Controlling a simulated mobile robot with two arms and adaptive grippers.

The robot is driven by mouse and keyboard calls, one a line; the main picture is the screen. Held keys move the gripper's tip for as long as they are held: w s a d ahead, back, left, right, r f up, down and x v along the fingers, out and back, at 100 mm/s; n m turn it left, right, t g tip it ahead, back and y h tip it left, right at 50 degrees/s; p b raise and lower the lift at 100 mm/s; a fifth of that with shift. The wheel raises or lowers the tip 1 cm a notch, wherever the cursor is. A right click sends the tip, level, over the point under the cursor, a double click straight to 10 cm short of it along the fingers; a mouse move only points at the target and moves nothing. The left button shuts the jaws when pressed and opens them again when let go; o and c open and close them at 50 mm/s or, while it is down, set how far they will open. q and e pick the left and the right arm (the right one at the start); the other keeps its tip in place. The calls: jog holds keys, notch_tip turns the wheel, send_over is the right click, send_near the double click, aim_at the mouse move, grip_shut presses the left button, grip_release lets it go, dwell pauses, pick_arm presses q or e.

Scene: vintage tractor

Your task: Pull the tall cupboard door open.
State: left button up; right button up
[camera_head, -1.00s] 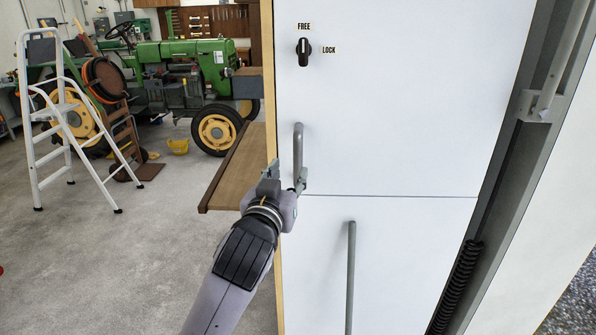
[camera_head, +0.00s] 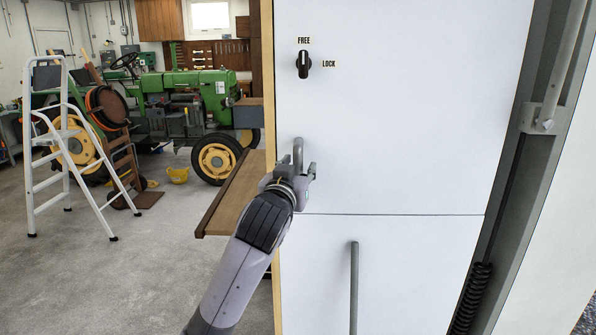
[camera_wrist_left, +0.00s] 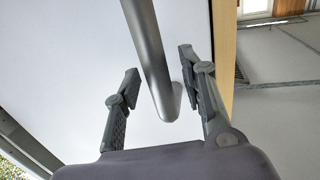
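The tall white cupboard door (camera_head: 400,120) fills the right half of the head view and looks shut. A short grey vertical handle (camera_head: 298,150) is at its lower left. My left gripper (camera_head: 300,172) is at the handle's lower end and partly hides it. In the left wrist view the handle (camera_wrist_left: 150,60) comes down between the two open fingers (camera_wrist_left: 160,92), with a gap on each side. A black knob (camera_head: 303,64) between the labels FREE and LOCK stands upright, towards FREE. My right gripper is in neither view.
A lower white door (camera_head: 420,275) with a long grey handle (camera_head: 354,290) is below. A brown wooden board (camera_head: 230,195) sticks out left of the cupboard. A white stepladder (camera_head: 70,150) and a green tractor (camera_head: 180,95) stand further left.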

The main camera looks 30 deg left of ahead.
pick_arm(q)
jog(key=shift+c, duration=0.4)
grip_shut()
dwell(0.4)
